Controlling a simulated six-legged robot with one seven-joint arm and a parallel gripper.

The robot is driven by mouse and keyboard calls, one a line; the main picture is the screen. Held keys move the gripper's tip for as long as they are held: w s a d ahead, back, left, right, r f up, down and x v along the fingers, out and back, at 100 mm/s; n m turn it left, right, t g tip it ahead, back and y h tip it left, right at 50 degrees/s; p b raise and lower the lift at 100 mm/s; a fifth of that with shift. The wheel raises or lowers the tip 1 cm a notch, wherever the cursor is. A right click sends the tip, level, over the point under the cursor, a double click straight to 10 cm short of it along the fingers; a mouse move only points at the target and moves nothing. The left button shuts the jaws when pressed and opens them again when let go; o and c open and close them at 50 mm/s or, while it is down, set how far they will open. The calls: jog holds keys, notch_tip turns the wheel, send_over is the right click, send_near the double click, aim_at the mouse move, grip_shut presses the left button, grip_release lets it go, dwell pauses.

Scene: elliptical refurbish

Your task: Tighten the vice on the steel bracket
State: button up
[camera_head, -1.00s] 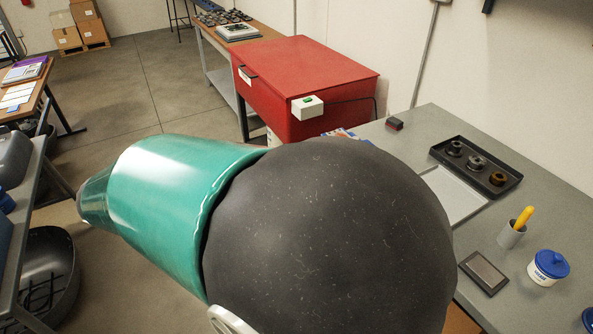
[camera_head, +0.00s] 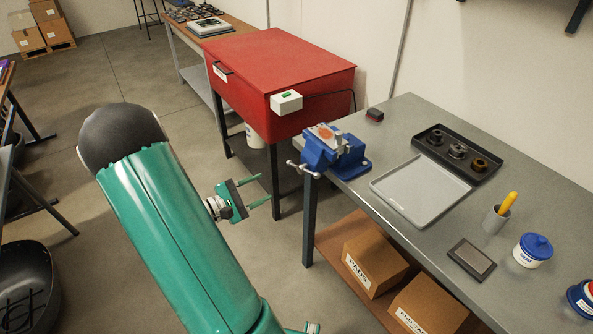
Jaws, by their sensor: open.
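The blue vice (camera_head: 338,152) is fixed at the left corner of the grey workbench. Its handle (camera_head: 303,169) sticks out at its front, past the bench edge. A pale metal piece with an orange patch, seemingly the steel bracket (camera_head: 325,133), sits at the top of the vice jaws. How tightly it is held cannot be told. My gripper (camera_head: 262,189) is open and empty, left of the vice and apart from the handle. Its two green fingers point right, towards the handle side. My green arm fills the lower left.
A red cabinet (camera_head: 282,68) stands behind the vice. Boxes (camera_head: 375,265) lie on the shelf below.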

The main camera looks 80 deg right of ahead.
aim_at(299, 170)
jog(key=x, duration=1.3)
jog(key=shift+s+d, duration=0.1)
jog(key=shift+s, duration=0.05)
grip_shut()
